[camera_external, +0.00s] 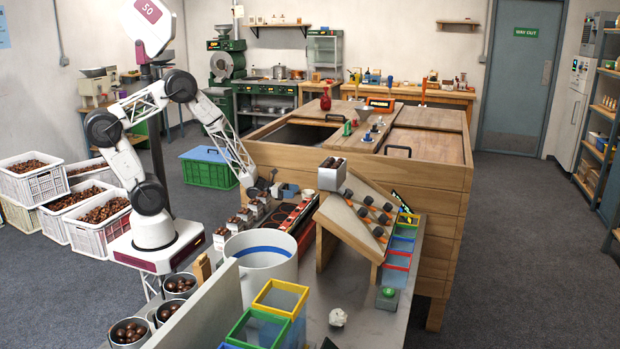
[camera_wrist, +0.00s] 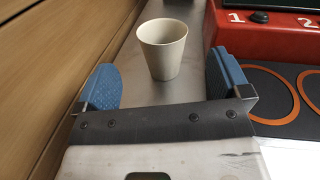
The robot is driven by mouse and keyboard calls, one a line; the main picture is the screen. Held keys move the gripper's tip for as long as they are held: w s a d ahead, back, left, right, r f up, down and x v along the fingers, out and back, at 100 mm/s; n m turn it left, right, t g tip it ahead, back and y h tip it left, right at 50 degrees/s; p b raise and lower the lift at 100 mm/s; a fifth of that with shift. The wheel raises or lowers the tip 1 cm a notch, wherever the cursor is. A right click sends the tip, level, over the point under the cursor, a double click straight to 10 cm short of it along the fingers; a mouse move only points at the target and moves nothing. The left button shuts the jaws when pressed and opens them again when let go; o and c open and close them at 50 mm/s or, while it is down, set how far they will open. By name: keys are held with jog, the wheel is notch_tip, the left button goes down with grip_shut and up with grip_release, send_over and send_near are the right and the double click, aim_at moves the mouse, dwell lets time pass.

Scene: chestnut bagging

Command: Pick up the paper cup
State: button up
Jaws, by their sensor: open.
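The paper cup (camera_wrist: 163,52) is plain off-white and stands upright and empty on a grey metal surface (camera_wrist: 130,62) in the wrist view. My gripper (camera_wrist: 165,80) is open, with one blue finger pad at the cup's left and one at its right. The cup is just ahead of the fingers, centred between them, and no contact shows. In the external view a small pale cup (camera_external: 308,194) appears to be the same one, just right of my gripper (camera_external: 283,190).
A wooden wall (camera_wrist: 50,70) runs close along the left in the wrist view. A red panel (camera_wrist: 265,30) numbered 1 and 2 and a dark mat (camera_wrist: 285,95) with orange rings lie at the right. In the external view, a row of filled small containers (camera_external: 247,214) stands near the gripper.

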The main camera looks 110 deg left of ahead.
aim_at(307, 192)
jog(key=shift+w+a, duration=0.2)
jog(key=shift+w, duration=1)
jog(key=shift+w, duration=0.1)
jog(key=shift+w+a, duration=0.15)
jog(key=shift+w, duration=1.1)
jog(key=shift+w+a, duration=0.1)
jog(key=shift+w, duration=1.15)
jog(key=shift+c, duration=0.3)
jog(key=c, duration=0.9)
jog(key=shift+r, duration=0.1)
notch_tip(307, 192, up, 10)
jog(key=shift+f, duration=0.1)
